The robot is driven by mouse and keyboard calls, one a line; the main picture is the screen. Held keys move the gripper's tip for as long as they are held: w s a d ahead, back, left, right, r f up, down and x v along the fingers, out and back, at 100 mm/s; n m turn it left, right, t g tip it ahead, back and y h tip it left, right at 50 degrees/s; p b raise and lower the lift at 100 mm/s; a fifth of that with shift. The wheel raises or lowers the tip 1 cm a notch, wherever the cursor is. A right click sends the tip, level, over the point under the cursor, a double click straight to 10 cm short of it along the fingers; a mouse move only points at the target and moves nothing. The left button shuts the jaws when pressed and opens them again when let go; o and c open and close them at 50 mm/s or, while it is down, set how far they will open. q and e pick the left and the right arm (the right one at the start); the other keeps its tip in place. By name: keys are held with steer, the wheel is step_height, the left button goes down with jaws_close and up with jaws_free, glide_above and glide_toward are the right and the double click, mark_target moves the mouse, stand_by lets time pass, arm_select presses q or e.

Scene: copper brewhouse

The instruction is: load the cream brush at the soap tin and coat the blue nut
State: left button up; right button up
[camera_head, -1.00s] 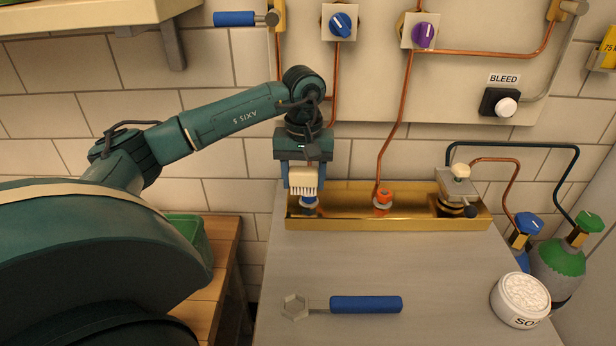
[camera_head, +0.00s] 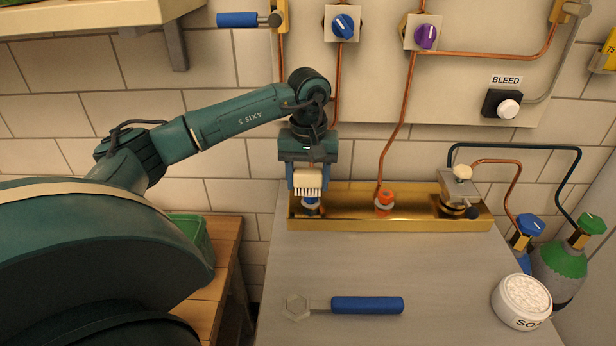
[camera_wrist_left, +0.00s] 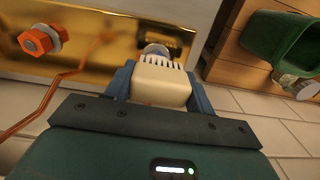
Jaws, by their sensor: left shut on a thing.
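My left gripper (camera_head: 309,178) is shut on the cream brush (camera_head: 308,181), white bristles pointing down. The brush also shows between the fingers in the left wrist view (camera_wrist_left: 160,80). It is right above the blue nut (camera_head: 310,205) at the left end of the brass trough; the bristles look close to or touching the nut, I cannot tell which. In the wrist view the bristles hide most of the nut. The soap tin (camera_head: 522,301), white and round with a foamy top, stands at the table's right edge. My right gripper is not in view.
An orange nut (camera_head: 385,198) and a clamp fitting (camera_head: 457,187) sit further right in the brass trough (camera_head: 345,225). A blue-handled wrench (camera_head: 366,305) lies on the grey table. A green bin (camera_head: 192,235) is at left, gas bottles (camera_head: 560,262) at right.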

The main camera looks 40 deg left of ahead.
arm_select(q)
steer(key=shift+w+d, duration=0.55)
steer(key=shift+d, duration=0.2)
steer(key=shift+s+a, duration=0.75)
steer(key=shift+a, duration=0.25)
steer(key=shift+w+d, duration=0.75)
steer(key=shift+d, duration=0.25)
steer(key=shift+r+p, duration=0.9)
steer(key=shift+p, duration=0.05)
